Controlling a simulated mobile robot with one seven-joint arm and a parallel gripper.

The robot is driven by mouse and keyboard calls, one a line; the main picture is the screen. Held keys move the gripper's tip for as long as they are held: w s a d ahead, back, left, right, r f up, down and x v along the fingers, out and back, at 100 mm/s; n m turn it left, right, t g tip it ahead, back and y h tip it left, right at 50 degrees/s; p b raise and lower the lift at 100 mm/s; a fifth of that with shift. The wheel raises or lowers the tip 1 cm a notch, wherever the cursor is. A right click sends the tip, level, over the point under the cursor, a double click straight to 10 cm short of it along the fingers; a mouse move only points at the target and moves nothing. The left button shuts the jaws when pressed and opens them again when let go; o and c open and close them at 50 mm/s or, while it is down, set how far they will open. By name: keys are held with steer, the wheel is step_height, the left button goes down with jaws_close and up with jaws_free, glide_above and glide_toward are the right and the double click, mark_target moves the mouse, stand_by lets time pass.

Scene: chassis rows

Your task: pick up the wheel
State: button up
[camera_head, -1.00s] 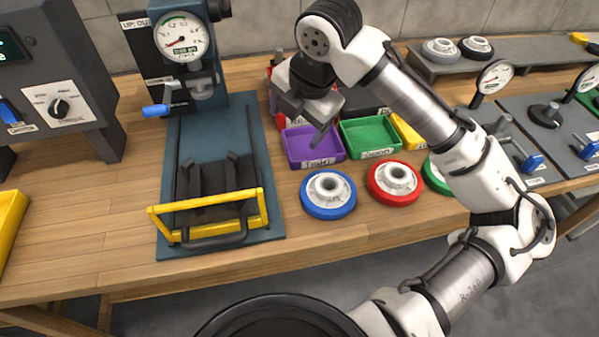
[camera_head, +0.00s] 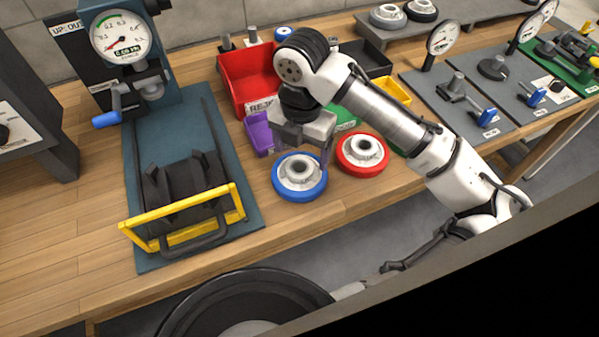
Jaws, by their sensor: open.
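A blue-rimmed wheel (camera_head: 299,180) with a pale hub lies flat on the wooden bench near its front edge. A red-rimmed wheel (camera_head: 362,156) lies flat just to its right. My gripper (camera_head: 303,152) is open, pointing down above the back of the blue wheel, and looks empty. One finger shows in front of the gap between the two wheels. I cannot tell whether it touches either. My forearm hides most of a green wheel farther right.
A test stand with a dial gauge (camera_head: 121,36) and a yellow-barred fixture (camera_head: 185,218) stands left. Behind the gripper are a red bin (camera_head: 250,78), a purple bin (camera_head: 258,136) and a yellow bin (camera_head: 393,91). Gauge plates (camera_head: 455,98) are at right.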

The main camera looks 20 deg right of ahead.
steer(key=shift+w+a+f+p, duration=0.1)
steer(key=shift+f+p, duration=0.1)
steer(key=shift+f, duration=1)
steer(key=shift+w+f+p, duration=0.1)
steer(key=shift+f+p, duration=0.05)
steer(key=shift+f, duration=1)
steer(key=c, duration=1.3)
steer(key=shift+r, duration=0.1)
steer(key=shift+c, duration=0.2)
